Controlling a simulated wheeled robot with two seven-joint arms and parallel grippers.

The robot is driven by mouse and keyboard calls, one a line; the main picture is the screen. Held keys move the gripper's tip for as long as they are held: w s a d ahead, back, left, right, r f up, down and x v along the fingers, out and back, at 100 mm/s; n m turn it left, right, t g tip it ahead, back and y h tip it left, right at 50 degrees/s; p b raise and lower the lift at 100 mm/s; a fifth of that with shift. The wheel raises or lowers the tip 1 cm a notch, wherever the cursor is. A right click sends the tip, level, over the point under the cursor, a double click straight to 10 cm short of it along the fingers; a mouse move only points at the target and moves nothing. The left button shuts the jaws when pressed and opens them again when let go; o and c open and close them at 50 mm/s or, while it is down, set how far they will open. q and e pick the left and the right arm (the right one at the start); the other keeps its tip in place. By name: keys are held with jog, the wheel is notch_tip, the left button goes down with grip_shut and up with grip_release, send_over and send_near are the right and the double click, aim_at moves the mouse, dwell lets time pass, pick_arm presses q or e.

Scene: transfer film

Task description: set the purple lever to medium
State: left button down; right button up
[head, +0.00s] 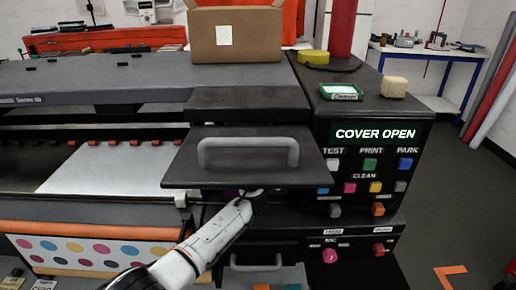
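A white and black arm of mine comes in from the lower left, and I take it as my left. Its gripper (252,192) reaches under the raised dark cover (240,175) with a grey handle. The fingers are mostly hidden by the cover, so I cannot tell whether they are open or hold anything. A small purple sliver (231,193) shows beside the gripper under the cover's front edge. It may be part of the purple lever, but its setting and any marks are hidden. My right gripper is not in view.
The printer's control panel (372,165) reads COVER OPEN above several coloured buttons. A cardboard box (235,36), a green-edged tray (341,91) and a sponge (394,87) sit on top. A drawer handle (256,262) is below the arm. Floor at right is mostly clear.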

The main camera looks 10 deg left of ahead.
pick_arm(q)
jog(key=shift+f, duration=0.1)
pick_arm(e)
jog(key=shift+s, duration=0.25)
pick_arm(q)
jog(key=c, duration=1.5)
grip_release()
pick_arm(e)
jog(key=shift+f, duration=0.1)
pick_arm(q)
jog(key=shift+o, duration=0.2)
jog(key=shift+s+r+p, duration=0.2)
jog(key=shift+s+p, duration=0.35)
jog(key=shift+p, duration=0.05)
jog(key=s, duration=0.1)
jog(key=s+p, duration=0.2)
jog(key=s, duration=0.1)
jog(key=shift+d+r, duration=0.15)
jog(key=shift+r, duration=0.1)
jog(key=s, duration=0.3)
jog(key=shift+s, duration=0.25)
jog(key=shift+s+r, duration=0.1)
jog(key=shift+s, duration=0.7)
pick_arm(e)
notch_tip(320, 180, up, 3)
